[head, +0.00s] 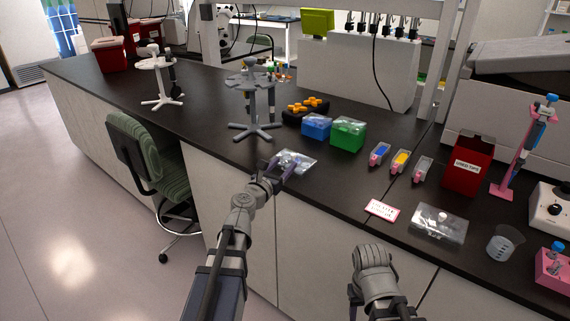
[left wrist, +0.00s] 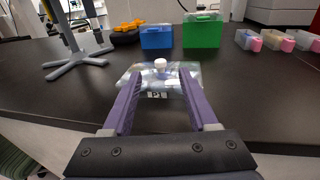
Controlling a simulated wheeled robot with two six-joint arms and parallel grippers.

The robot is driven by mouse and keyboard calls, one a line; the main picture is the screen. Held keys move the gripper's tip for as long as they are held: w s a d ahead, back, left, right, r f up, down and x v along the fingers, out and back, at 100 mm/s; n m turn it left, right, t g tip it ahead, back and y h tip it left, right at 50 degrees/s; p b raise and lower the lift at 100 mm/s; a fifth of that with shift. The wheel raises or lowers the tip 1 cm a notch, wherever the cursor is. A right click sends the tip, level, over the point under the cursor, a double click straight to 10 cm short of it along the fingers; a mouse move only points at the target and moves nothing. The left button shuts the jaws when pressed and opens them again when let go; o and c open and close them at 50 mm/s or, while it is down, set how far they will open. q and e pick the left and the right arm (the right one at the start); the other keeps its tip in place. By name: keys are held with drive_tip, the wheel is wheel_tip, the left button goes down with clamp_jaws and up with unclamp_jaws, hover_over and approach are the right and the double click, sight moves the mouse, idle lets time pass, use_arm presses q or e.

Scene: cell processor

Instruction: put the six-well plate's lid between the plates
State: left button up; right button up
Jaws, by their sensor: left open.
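A clear plate (head: 297,159) with a lid lies flat near the bench's front edge. In the left wrist view it shows a pale round knob (left wrist: 160,64) on top and a small dark-and-white label on its near side. My left gripper (head: 279,169) is open. Its two purple fingers reach toward the plate, one on each side of its near part; I cannot tell if they touch it. A second clear plate (head: 438,226) with a pale knob lies further right on the bench. My right gripper is not in view.
A pink-edged card (head: 382,210) lies left of the second plate, and a beaker (head: 504,243) stands to its right. Blue (head: 317,126) and green (head: 348,133) boxes stand behind the first plate. A pipette stand (head: 253,105) is at its back left.

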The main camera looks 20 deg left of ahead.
sight(292, 156)
use_arm(q)
drive_tip(key=shift+w, duration=0.15)
drive_tip(key=w, duration=0.5)
drive_tip(key=w+d, duration=0.1)
drive_tip(key=w, duration=0.1)
drive_tip(key=shift+w+d+f, duration=0.1)
drive_tip(key=shift+w+f, duration=0.1)
drive_tip(key=shift+w, duration=0.05)
clamp_jaws()
idle(0.7)
idle(1.2)
